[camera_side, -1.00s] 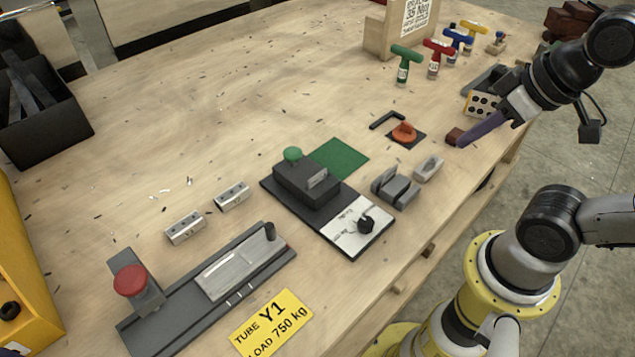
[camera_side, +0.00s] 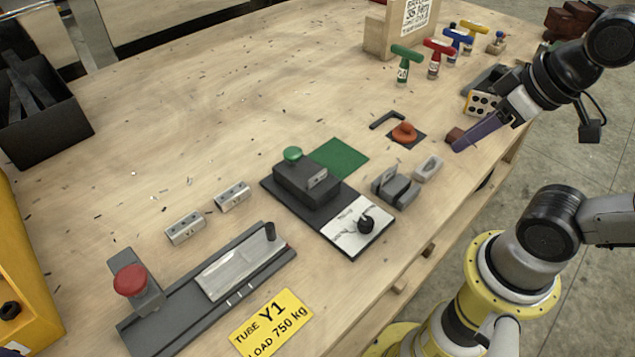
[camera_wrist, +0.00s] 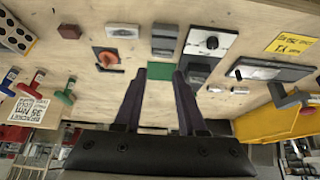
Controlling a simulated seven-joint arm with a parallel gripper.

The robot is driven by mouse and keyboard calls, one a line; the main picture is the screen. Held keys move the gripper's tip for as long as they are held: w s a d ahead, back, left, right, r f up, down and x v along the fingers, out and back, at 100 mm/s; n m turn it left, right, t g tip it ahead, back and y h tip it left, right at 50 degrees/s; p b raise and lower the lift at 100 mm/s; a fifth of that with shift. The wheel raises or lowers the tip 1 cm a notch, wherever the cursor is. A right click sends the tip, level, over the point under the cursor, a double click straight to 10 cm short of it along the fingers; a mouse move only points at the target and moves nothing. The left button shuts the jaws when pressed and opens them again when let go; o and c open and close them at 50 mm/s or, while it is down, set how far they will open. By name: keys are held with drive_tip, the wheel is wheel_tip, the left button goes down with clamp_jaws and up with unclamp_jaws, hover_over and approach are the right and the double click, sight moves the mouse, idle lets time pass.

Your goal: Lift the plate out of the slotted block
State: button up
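The slotted block (camera_side: 402,194) is dark grey and sits near the right table edge in the side view. A small grey plate (camera_side: 388,180) appears to stand upright in it; how deep it sits, I cannot tell. The block also shows at the top of the wrist view (camera_wrist: 165,43), where I cannot clearly separate the plate from it. My gripper (camera_side: 457,149) is above the table's right edge, up and right of the block. In the wrist view its two long dark fingers (camera_wrist: 159,74) are apart with nothing between them.
A light grey block (camera_side: 428,168) lies right beside the slotted block. The green-knobbed fixture (camera_side: 305,185) stands to its left. An orange knob (camera_side: 404,132) and a brown block (camera_side: 455,136) lie behind. Coloured T-handles (camera_side: 406,55) stand farther back. The table's middle-left is mostly clear.

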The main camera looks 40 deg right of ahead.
drive_tip(key=w+a+r+n+g, duration=0.35)
drive_tip(key=w+r+n, duration=0.45)
drive_tip(key=w+n, duration=0.5)
drive_tip(key=w+a+f+n+g, duration=0.1)
drive_tip(key=w+a+f+n, duration=0.25)
drive_tip(key=w+a, duration=0.2)
drive_tip(key=shift+n+g, duration=0.55)
drive_tip(key=shift+n, duration=0.2)
drive_tip(key=a+f, duration=0.1)
drive_tip(key=f, duration=0.3)
drive_tip(key=w+a+f, duration=0.1)
drive_tip(key=f, duration=0.3)
drive_tip(key=w+a+f, duration=0.1)
drive_tip(key=f, duration=0.3)
drive_tip(key=shift+w+f, duration=0.1)
drive_tip(key=shift+f, duration=0.05)
drive_tip(key=shift+a+f, duration=0.15)
drive_tip(key=shift+f, duration=1.15)
drive_tip(key=shift+a+f, duration=0.15)
drive_tip(key=shift+f, duration=1.15)
clamp_jaws()
